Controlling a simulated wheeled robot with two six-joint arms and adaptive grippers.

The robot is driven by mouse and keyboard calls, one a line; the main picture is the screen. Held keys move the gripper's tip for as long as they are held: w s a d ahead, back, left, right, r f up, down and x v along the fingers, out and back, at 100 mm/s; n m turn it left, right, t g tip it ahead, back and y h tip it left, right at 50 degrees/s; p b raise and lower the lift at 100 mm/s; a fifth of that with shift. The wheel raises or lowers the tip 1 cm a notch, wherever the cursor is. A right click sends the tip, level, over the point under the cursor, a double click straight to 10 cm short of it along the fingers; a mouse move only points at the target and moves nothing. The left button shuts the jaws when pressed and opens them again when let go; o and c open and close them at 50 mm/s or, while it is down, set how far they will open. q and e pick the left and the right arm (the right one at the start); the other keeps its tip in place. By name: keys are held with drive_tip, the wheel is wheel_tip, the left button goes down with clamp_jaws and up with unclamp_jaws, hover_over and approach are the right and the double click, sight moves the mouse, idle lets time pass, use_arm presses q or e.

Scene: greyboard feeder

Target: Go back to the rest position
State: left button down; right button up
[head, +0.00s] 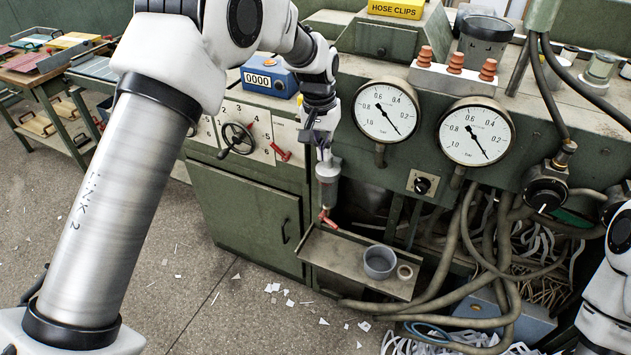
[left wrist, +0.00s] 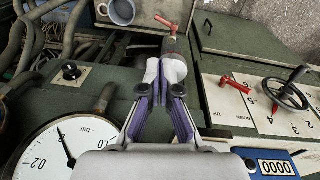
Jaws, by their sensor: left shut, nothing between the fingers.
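My left gripper (head: 322,148) hangs in front of the green machine (head: 245,205), its fingers pointing down. It is shut and empty; its purple-padded fingers also show in the left wrist view (left wrist: 163,75). Just below the fingertips is a grey cylinder (head: 328,187) with a red-handled tap (head: 327,221) at its lower end. The red tap shows beyond the fingertips in the left wrist view (left wrist: 160,22). I cannot tell whether the fingertips touch the cylinder. Part of my right arm is at the right edge; its gripper is out of view.
A metal tray (head: 345,258) below holds a grey cup (head: 380,262) and a small ring (head: 405,272). Two gauges (head: 386,110) (head: 475,131) are right of the gripper. A handwheel (head: 237,139), red lever (head: 281,152) and blue counter (head: 269,77) are left. Thick hoses (head: 470,235) hang lower right.

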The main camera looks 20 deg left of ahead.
use_arm(q)
drive_tip(key=s+f+g, duration=0.6)
drive_tip(key=s+f, duration=1.6)
drive_tip(key=f, duration=0.3)
drive_tip(key=s+f+t, duration=0.1)
drive_tip(key=s+t, duration=0.1)
drive_tip(key=s, duration=0.6)
drive_tip(key=s+a+f+t, duration=0.1)
drive_tip(key=s+f+t, duration=0.1)
drive_tip(key=s, duration=0.7)
drive_tip(key=shift+a+f+t+y, duration=0.25)
drive_tip(key=shift+f+t+y, duration=0.05)
drive_tip(key=shift+t, duration=0.3)
